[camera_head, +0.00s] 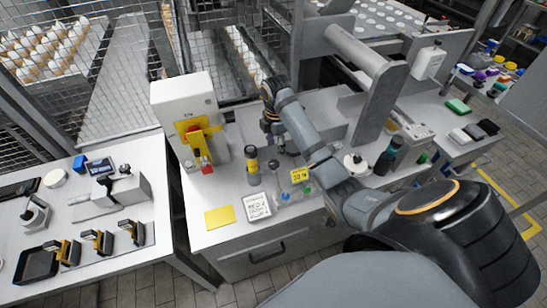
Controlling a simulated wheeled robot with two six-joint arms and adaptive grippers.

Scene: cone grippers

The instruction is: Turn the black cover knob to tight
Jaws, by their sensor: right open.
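My right arm reaches in from the lower right across the middle bench. My right gripper (275,140) points down over the back of the bench and is open. Small dark parts show under and beside its fingers, but I cannot tell whether one of them is the black cover knob or whether the fingers touch it. A white round piece with a small black knob on top (356,159) stands on the bench right of my forearm, apart from the gripper. My left gripper is not in view.
A white machine (186,107) with a yellow front stands left of the gripper. A yellow-and-black cylinder (252,167), a small yellow display (302,175), a white card (257,206) and a dark bottle (388,156) are nearby. The bench's front left is mostly clear around a yellow sheet (219,217).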

